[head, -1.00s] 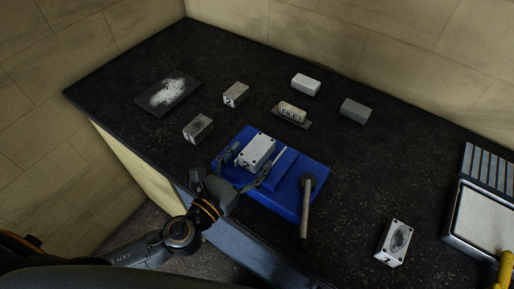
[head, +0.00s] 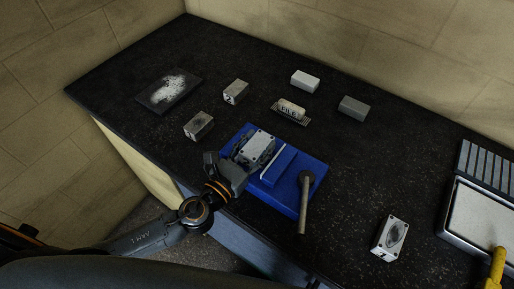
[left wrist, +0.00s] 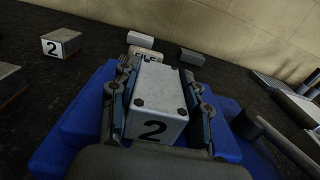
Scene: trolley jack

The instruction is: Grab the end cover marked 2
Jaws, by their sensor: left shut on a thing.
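The end cover marked 2 (left wrist: 160,95) is a pale grey block with dark screws at its corners and a black 2 on its near face. My left gripper (head: 245,150) is shut on this cover, with one finger along each side; the fingers also show in the left wrist view (left wrist: 158,92). Whether the cover still touches the vise is hard to tell. My right gripper is not in view.
Another block marked 2 (head: 236,92), a worn block (head: 198,125) and a file-labelled block (head: 291,108) lie behind the vise. Plain blocks (head: 305,81) (head: 354,108) stand farther back. A block marked 1 (head: 390,238) and a tray (head: 478,222) are at right.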

